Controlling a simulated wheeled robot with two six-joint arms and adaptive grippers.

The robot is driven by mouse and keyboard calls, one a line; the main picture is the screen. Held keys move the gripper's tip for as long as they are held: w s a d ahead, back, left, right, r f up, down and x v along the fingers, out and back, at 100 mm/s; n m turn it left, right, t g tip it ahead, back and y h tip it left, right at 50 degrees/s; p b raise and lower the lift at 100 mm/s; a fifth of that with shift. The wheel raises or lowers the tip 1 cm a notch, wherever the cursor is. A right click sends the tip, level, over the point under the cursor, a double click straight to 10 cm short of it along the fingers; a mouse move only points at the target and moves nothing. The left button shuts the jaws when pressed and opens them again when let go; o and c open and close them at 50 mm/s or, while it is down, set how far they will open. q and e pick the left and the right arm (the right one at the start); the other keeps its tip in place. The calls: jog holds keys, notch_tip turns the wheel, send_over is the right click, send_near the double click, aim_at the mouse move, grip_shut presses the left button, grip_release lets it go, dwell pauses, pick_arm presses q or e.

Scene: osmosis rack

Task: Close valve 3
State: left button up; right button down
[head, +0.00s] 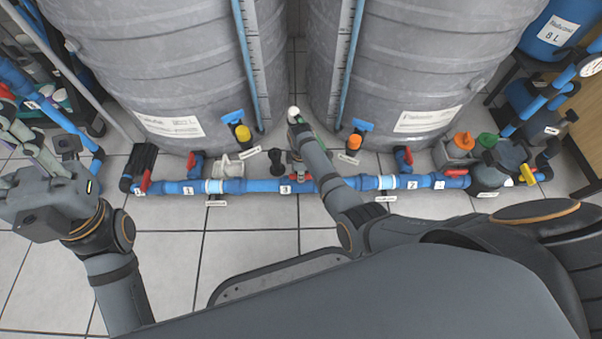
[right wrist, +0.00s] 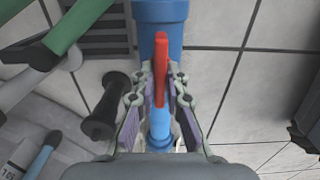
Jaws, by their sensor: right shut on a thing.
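Valve 3 sits on the blue floor pipe (head: 260,186), beside the label 3 (head: 286,189), in the middle of the head view. Its red handle (right wrist: 162,68) shows best in the right wrist view, running nearly in line with the blue pipe (right wrist: 160,12). My right gripper (right wrist: 160,100) is around the handle, one finger on each side, shut on it. In the head view my right wrist hides part of the valve. My left gripper (head: 35,165) is at the far left, away from the valve; its finger gap is unclear.
Two large grey tanks (head: 150,70) (head: 420,60) stand behind the pipe. A black knob (right wrist: 104,108) stands close to my right gripper. Tiled floor in front of the pipe is clear.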

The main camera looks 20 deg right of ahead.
jog(key=m+p, duration=0.3)
jog(key=shift+r, duration=0.25)
jog(key=m+p, duration=0.1)
jog(key=m, duration=0.2)
jog(key=shift+f+m+p, duration=0.15)
jog(key=shift+m+p, duration=0.25)
jog(key=m+p, duration=0.1)
jog(key=m, duration=0.9)
jog(key=shift+f+m+p, duration=0.1)
jog(key=shift+m+p, duration=0.25)
jog(key=shift+m, duration=0.05)
jog(key=c, duration=1.4)
grip_release()
notch_tip(320, 180, up, 12)
